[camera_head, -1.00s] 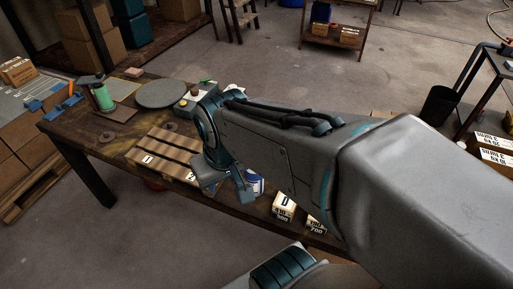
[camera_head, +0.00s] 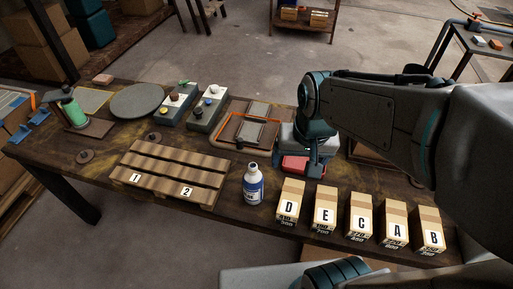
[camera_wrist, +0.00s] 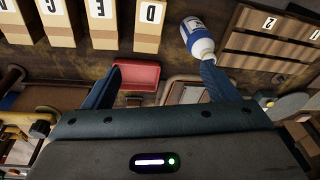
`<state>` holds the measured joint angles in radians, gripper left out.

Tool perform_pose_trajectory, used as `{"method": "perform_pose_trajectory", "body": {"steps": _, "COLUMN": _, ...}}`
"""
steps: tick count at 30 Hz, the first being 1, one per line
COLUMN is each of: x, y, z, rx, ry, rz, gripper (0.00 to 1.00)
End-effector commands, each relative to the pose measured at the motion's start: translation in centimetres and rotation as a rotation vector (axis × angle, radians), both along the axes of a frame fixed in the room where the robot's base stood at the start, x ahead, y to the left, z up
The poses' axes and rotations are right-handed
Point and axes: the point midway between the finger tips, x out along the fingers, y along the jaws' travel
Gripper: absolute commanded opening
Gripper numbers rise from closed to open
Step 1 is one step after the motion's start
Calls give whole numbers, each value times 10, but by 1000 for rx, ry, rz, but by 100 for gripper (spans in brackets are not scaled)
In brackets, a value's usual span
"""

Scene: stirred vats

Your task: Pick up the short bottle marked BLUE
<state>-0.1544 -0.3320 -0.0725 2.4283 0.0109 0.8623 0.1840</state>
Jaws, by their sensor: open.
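A short white bottle with a blue label (camera_head: 253,187) stands upright near the table's front edge, between the slatted wooden rack and the row of boxes. Its lettering is too small to read. In the wrist view the bottle (camera_wrist: 192,32) is at the upper right, its neck end partly hidden behind the right finger. My gripper (camera_wrist: 160,82) is open, with nothing between its fingers. In the head view my gripper hangs behind and right of the bottle, over a red tray (camera_head: 291,164), its fingers mostly hidden. The red tray also shows between the fingers in the wrist view (camera_wrist: 138,77).
Several lettered boxes, starting with D (camera_head: 290,203), stand right of the bottle. A slatted rack (camera_head: 172,174) marked 1 and 2 is to its left. Button boxes (camera_head: 207,108) and an orange-edged tray (camera_head: 240,147) lie behind. Bare tabletop (camera_head: 225,205) shows beside the bottle.

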Motion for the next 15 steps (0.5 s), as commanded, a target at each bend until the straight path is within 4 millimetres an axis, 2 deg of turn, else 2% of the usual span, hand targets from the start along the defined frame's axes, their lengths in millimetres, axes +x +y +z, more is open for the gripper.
{"method": "perform_pose_trajectory", "body": {"steps": 1, "x": 12, "y": 11, "z": 7, "rx": 11, "ry": 33, "rz": -20, "gripper": 80}}
{"method": "perform_pose_trajectory", "body": {"steps": 6, "x": 45, "y": 43, "z": 1, "rx": 22, "ry": 115, "rz": -130, "gripper": 80}}
{"method": "perform_pose_trajectory", "body": {"steps": 10, "x": 63, "y": 66, "z": -8, "rx": 8, "ry": 157, "rz": -205, "gripper": 80}}
{"method": "perform_pose_trajectory", "body": {"steps": 15, "x": 75, "y": 84, "z": -18, "rx": -15, "ry": 180, "rz": -265, "gripper": 80}}
